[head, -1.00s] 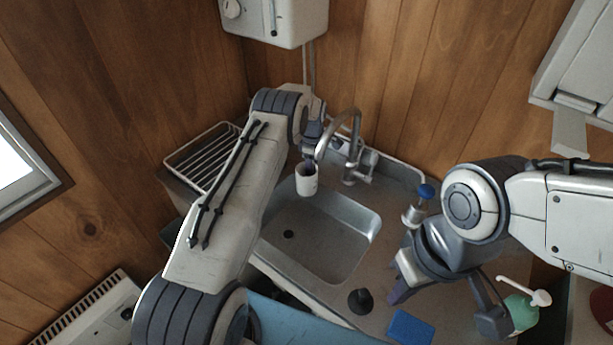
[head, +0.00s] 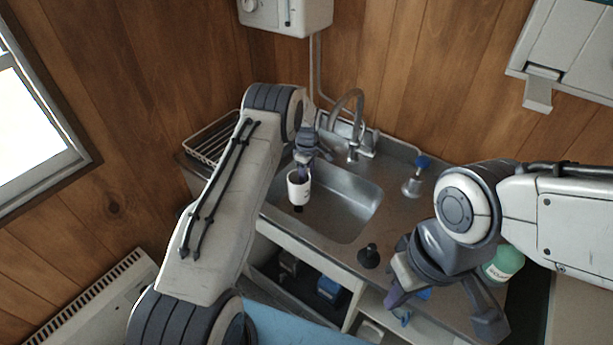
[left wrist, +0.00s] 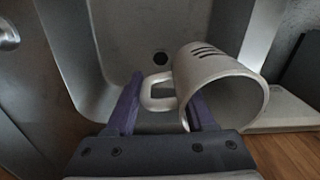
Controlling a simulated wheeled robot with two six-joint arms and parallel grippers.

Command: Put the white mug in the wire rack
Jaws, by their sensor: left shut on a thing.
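The white mug (head: 299,190) hangs over the sink (head: 345,205) in the head view. My left gripper (head: 303,168) is shut on it. In the left wrist view the mug (left wrist: 222,85) is tilted, its open mouth toward the lower right, and its handle lies between the purple fingers of my left gripper (left wrist: 162,108). The wire rack (head: 207,146) stands at the left end of the counter, partly hidden behind my left arm; it looks empty where I see it. My right gripper (head: 440,308) is open and empty at the counter's front right.
The tap (head: 350,125) rises behind the sink, close right of my left gripper. A blue-topped dispenser (head: 413,180), a black plunger-like thing (head: 369,256) and a green bottle (head: 503,263) stand on the right. Open shelves (head: 300,275) lie below the counter.

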